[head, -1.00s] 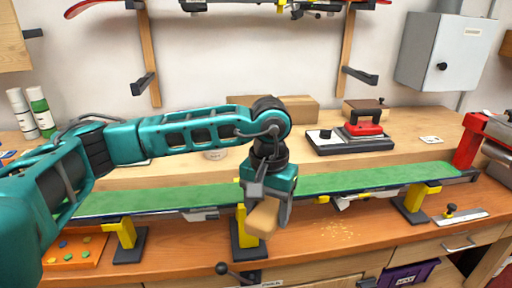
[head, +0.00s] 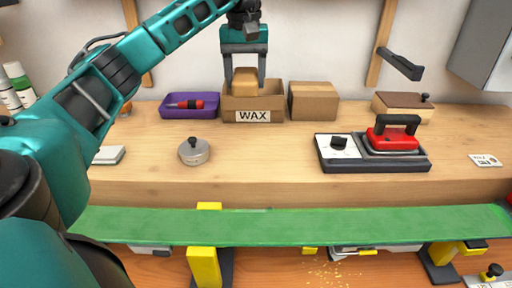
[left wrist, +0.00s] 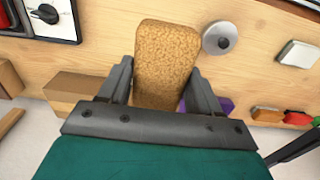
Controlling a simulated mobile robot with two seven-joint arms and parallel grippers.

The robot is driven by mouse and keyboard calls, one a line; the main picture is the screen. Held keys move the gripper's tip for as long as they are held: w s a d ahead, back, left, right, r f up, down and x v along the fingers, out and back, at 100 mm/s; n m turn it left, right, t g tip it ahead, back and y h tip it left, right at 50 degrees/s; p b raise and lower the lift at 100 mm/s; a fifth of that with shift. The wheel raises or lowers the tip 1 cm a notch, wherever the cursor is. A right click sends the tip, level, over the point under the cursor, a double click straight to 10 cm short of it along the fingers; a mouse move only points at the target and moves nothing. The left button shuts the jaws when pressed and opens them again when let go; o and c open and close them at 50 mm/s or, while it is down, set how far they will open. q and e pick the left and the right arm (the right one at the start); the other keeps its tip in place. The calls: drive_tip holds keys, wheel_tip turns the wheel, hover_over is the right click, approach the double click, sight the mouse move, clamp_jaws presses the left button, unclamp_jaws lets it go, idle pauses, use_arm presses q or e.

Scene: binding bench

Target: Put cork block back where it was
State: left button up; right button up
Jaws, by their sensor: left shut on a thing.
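My left gripper (head: 245,78) is shut on the cork block (head: 245,83), a tan rounded block. In the head view it holds the block at the open cardboard box marked WAX (head: 254,115), in front of the wall at the back of the bench. The block overlaps the box's opening; I cannot tell how deep it is in it. In the left wrist view the cork block (left wrist: 167,62) stands between both fingers and hides the WAX box behind it. My right gripper is not in view.
A purple tray (head: 174,111) with a red-handled tool stands left of the box, a closed cardboard box (head: 313,103) right of it. A red iron (head: 392,138) rests on its base. A round tin (head: 194,152) and the green ski base (head: 300,226) lie nearer.

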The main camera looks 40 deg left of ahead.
use_arm(q)
drive_tip(key=b, duration=0.2)
approach(247, 157)
drive_tip(key=shift+a+f, duration=0.1)
drive_tip(key=shift+f, duration=3.1)
drive_tip(key=shift+f+b, duration=0.2)
drive_tip(key=shift+b, duration=0.15)
drive_tip(key=o, duration=1)
drive_tip(key=shift+r, duration=0.1)
